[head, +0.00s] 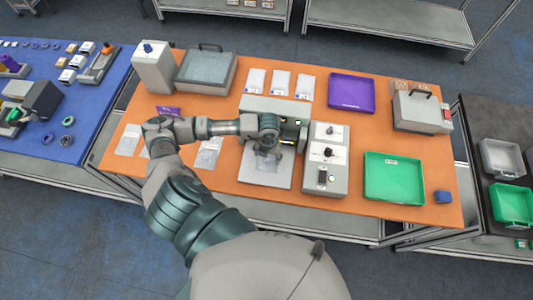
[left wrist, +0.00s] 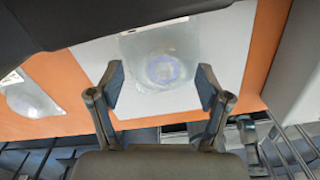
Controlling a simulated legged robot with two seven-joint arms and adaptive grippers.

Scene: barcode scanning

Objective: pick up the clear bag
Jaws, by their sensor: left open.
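A clear bag (left wrist: 165,58) lies flat on a pale grey plate (left wrist: 225,50), with a round bluish thing inside it. In the head view the same plate (head: 282,180) sits at the middle front of the orange table, and the bag is mostly hidden by my gripper. My left gripper (head: 266,154) is above the plate. In the left wrist view its two fingers (left wrist: 160,85) are spread apart with nothing between them, and the bag shows beyond and between the fingertips. My right gripper is in neither view.
More clear bags lie to the left, one beside my forearm (head: 207,156) and one further left (head: 128,140). A grey control box (head: 325,172) stands right of the plate. A green tray (head: 393,198) and a purple tray (head: 351,92) lie further right.

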